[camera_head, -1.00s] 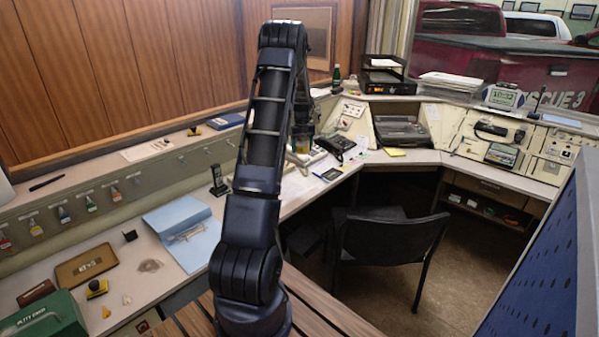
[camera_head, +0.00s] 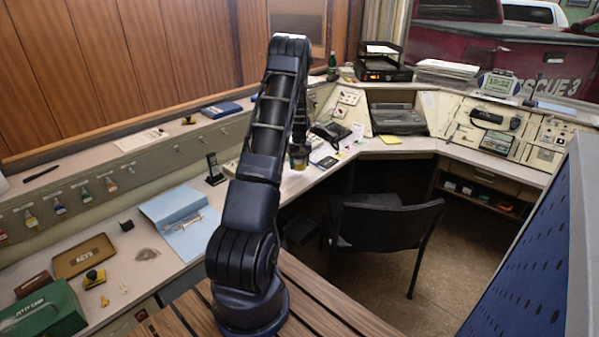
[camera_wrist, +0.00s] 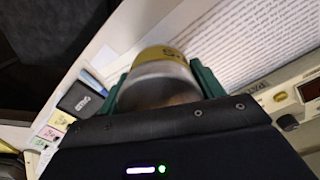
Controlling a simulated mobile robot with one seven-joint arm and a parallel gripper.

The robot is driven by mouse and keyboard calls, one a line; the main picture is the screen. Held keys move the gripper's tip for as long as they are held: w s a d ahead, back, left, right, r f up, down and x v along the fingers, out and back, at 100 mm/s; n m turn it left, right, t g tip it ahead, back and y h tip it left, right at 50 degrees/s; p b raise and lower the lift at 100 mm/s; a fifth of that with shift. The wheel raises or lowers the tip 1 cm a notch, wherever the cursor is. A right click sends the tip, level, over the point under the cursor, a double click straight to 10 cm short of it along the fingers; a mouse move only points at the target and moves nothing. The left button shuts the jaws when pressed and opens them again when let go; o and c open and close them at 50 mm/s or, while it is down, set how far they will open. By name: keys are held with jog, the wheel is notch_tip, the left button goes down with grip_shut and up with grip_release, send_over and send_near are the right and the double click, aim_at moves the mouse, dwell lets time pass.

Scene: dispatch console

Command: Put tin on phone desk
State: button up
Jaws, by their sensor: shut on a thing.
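The tin (camera_wrist: 160,78), with a yellow label and a silvery rim, is held between the green fingers of my gripper (camera_wrist: 165,72) in the wrist view. In the head view the tin (camera_head: 299,163) is a small yellowish shape under my gripper (camera_head: 299,150), partly dark and hard to make out. My gripper is shut on it, over or beside the phone desk (camera_head: 293,187). The black telephone (camera_head: 330,132) is just right of the gripper in that view. I cannot tell whether the tin touches the desk.
In the wrist view a printed sheet (camera_wrist: 250,40), a black pad or box (camera_wrist: 80,98) and coloured cards (camera_wrist: 58,121) lie close by. A blue folder (camera_head: 185,220) is left of my arm. A black chair (camera_head: 385,235) stands before the desk. A blue panel (camera_head: 535,250) is at right.

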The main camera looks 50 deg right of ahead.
aim_at(299, 176)
jog(key=shift+f, duration=2.2)
jog(key=o, duration=1.2)
jog(key=shift+f, duration=0.15)
